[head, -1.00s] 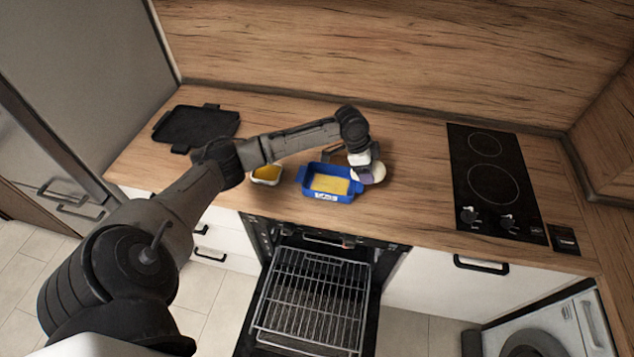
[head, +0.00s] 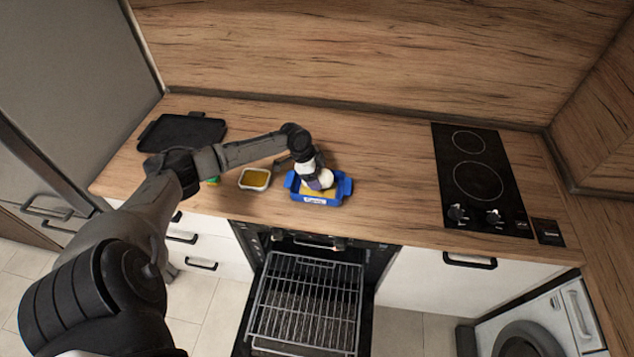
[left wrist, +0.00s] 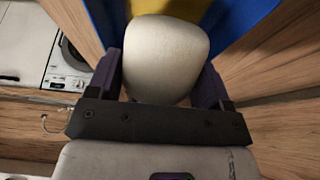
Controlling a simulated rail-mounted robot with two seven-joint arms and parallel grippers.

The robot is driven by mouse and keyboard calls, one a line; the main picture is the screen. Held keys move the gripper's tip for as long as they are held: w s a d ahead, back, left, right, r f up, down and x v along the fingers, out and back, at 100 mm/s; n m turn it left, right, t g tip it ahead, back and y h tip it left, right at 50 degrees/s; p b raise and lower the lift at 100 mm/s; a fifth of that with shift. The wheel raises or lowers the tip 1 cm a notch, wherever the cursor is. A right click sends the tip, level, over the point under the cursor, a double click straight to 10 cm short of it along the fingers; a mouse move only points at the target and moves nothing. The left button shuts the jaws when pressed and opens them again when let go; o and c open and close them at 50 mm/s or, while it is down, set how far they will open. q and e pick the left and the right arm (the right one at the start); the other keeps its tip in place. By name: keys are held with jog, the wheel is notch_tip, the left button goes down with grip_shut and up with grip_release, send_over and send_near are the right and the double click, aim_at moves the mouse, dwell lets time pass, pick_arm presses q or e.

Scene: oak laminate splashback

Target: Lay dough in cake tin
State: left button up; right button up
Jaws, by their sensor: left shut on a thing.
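The cake tin (head: 343,190) is blue with handles and a yellow inside, and stands on the worktop in the head view. My left gripper (head: 316,182) is over the tin, shut on the pale, rounded dough (head: 326,178). In the left wrist view the dough (left wrist: 166,58) sits between the two dark purple fingers, with the blue and yellow of the tin (left wrist: 238,22) beyond it. I cannot tell whether the dough touches the tin's bottom. My right gripper is not in view.
A black tray (head: 182,132) lies at the back left, and a hob (head: 480,180) is at the right. The oven below is open with its wire rack (head: 305,300) out. Worktop right of the tin is clear.

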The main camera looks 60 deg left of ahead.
pick_arm(q)
jog(key=shift+f, duration=1.9)
jog(key=o, duration=0.8)
jog(key=shift+f, duration=0.15)
jog(key=v, duration=1.2)
jog(key=shift+p, duration=0.4)
